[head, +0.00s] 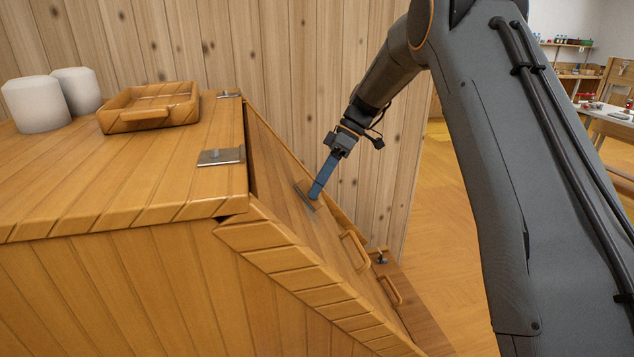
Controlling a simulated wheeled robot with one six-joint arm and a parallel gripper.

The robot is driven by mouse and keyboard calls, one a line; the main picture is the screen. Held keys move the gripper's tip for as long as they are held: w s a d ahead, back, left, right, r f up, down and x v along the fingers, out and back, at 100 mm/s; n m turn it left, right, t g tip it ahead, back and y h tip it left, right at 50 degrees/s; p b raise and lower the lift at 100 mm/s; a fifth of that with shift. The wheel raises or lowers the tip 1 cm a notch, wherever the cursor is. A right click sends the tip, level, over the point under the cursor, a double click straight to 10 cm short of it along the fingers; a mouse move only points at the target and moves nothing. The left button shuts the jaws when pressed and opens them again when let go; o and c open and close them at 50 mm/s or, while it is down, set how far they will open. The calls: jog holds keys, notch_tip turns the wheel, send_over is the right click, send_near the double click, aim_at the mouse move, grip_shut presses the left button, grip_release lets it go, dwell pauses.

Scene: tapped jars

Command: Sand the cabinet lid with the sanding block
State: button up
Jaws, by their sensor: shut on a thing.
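The cabinet lid (326,243) is a slanted wooden panel sloping down to the right from the cabinet top, with a wooden handle (354,251) on its lower part. The sanding block (304,198) is a small, flat, brownish piece lying against the upper part of the lid. My gripper (317,188) comes down from the upper right with a blue length at its end, shut on the block. The fingers are too small to make out singly. The underside of the block is hidden.
Two white cylinders (34,104) and a shallow wooden tray (150,110) stand on the cabinet top. Metal hinges (221,156) sit along its right edge. A second handle (391,291) lies lower down. A plank wall stands behind; open floor (450,220) lies to the right.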

jog(key=shift+s, duration=0.1)
jog(key=shift+s+d+p, duration=0.25)
jog(key=shift+s+p, duration=0.3)
jog(key=shift+s, duration=0.6)
jog(key=shift+s+d+p, duration=0.2)
jog(key=shift+s+p, duration=0.3)
jog(key=shift+s, duration=0.6)
jog(key=shift+s+d+p, duration=0.25)
jog(key=shift+s+p, duration=0.2)
jog(key=shift+s, duration=0.75)
jog(key=shift+s+d+p, duration=0.25)
jog(key=shift+s+p, duration=0.05)
jog(key=shift+s, duration=0.9)
jog(key=shift+s, duration=0.1)
jog(key=shift+s+d+p, duration=0.25)
jog(key=shift+s+p, duration=0.1)
jog(key=shift+s, duration=0.8)
jog(key=shift+s+d+p, duration=0.2)
jog(key=shift+s+p, duration=0.1)
jog(key=shift+s, duration=0.8)
jog(key=shift+d, duration=0.1)
